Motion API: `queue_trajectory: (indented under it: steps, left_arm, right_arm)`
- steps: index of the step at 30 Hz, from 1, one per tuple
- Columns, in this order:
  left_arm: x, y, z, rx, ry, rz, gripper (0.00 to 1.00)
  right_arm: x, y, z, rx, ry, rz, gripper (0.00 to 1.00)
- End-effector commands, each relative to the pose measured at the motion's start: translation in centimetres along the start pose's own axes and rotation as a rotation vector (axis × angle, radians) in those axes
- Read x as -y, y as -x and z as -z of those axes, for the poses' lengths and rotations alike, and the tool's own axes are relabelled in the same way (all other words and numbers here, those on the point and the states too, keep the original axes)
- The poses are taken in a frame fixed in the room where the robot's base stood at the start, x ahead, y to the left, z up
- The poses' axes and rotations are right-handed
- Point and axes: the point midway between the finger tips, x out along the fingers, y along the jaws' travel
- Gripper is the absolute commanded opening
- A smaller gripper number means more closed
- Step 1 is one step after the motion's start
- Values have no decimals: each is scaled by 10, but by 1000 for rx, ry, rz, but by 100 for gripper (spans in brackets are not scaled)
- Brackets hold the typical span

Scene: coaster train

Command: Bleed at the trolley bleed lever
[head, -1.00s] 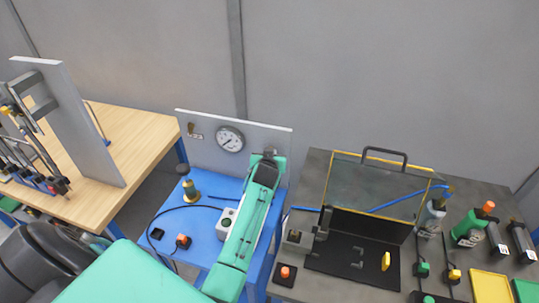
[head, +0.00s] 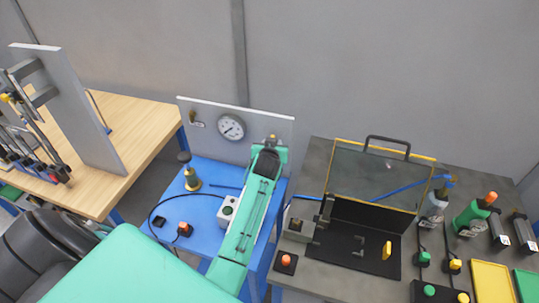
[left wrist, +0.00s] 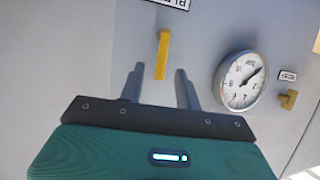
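The yellow bleed lever (left wrist: 163,55) stands out from the grey panel in the left wrist view, below a partly cut-off label. It also shows as a small yellow spot in the head view (head: 272,138). My left gripper (left wrist: 159,68) is open in front of the panel. Its two fingers stand apart, with the lever lying between and beyond their tips in the picture. I cannot tell whether either finger touches it. The panel (head: 265,122) stands at the back of the blue trolley (head: 208,172). My right gripper is not in view.
A round gauge (head: 231,127) and a second small brass lever (head: 195,121) are on the same panel. A brass fitting with a dark knob (head: 192,180) stands on the trolley. A dark bench (head: 318,157) with a hinged clear cover is to the right, a wooden bench (head: 140,125) to the left.

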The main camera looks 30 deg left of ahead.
Motion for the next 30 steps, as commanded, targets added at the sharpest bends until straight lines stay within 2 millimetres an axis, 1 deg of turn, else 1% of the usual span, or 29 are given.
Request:
queue_trajectory:
  steps: [1, 3, 12, 18, 24, 30]
  left_arm:
    - [0, 7, -3, -2, 1, -1, 34]
    - [0, 18, -4, -2, 1, 0, 34]
    - [0, 70, -4, 0, 1, -1, 34]
    - [0, 101, -3, 0, 1, -1, 34]
    - [0, 117, -1, 0, -1, -1, 34]
    - [0, 120, 0, 1, -1, -1, 34]
  right_arm:
    - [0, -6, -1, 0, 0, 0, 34]
    - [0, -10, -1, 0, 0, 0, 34]
    - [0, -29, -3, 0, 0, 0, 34]
    - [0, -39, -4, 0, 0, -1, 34]
    - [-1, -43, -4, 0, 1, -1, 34]
    - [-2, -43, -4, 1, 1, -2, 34]
